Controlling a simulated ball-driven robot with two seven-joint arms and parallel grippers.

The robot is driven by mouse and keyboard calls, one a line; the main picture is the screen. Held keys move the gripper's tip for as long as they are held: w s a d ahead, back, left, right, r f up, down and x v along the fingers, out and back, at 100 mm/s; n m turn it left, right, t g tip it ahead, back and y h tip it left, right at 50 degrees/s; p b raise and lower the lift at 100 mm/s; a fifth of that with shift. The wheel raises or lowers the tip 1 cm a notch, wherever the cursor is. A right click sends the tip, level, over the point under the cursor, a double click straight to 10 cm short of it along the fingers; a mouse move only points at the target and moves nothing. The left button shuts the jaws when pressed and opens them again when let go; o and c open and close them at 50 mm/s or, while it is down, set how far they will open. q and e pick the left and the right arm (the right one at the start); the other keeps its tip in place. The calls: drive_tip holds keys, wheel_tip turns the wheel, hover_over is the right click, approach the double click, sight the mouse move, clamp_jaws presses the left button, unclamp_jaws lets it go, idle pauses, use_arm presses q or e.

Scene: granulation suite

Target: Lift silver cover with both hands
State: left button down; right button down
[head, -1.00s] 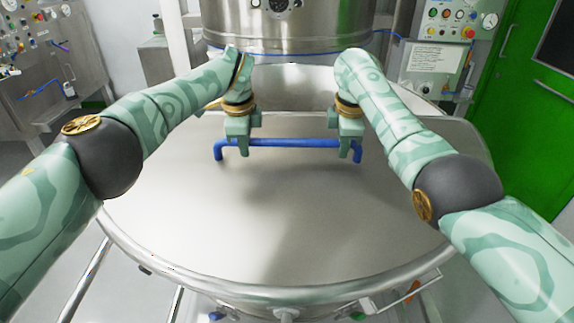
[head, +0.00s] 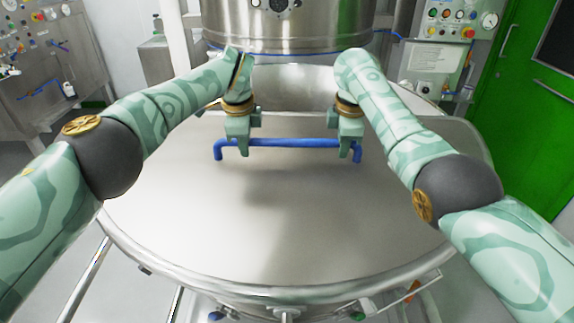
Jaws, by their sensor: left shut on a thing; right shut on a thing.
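The silver cover (head: 330,225) is a large round metal lid in the middle of the head view. A blue bar handle (head: 293,143) with bent ends stands on it. My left gripper (head: 238,147) is shut on the handle near its left end. My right gripper (head: 349,148) is shut on the handle near its right end. The grippers hide small parts of the bar. I cannot tell whether the cover's rim is apart from the vessel below.
A steel cylinder (head: 285,32) stands behind the cover. A control panel (head: 455,25) is at the back right beside a green door (head: 520,110). A steel cabinet with gauges (head: 45,60) stands at the left. Metal rails show below the cover's front edge.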

use_arm(q)
drive_tip(key=shift+r, duration=0.25)
use_arm(e)
drive_tip(key=shift+r, duration=0.2)
